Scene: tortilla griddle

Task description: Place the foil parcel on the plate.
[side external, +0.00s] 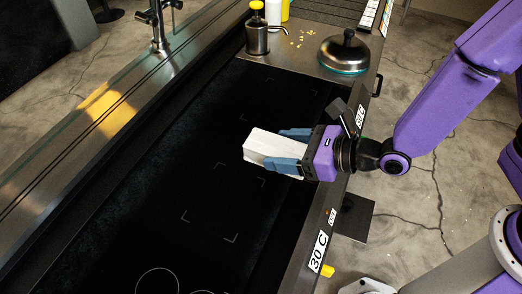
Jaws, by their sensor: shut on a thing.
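A pale, whitish block-shaped parcel (262,146), which I take for the foil parcel, is over the black cooking surface. My gripper (279,149) comes in from the right and is shut on the parcel's right part, with blue fingers along its two sides. The parcel's left end sticks out past the fingers. I cannot tell whether the parcel touches the surface below. The black plate surface (185,170) has thin corner marks and circle outlines; no separate dinner plate is clearly visible.
A domed metal lid (344,53) with a teal rim stands at the back right, near yellow crumbs. A metal pump dispenser (256,35) and bottles stand at the back. A metal rail (95,110) runs along the left. The black surface left of the parcel is clear.

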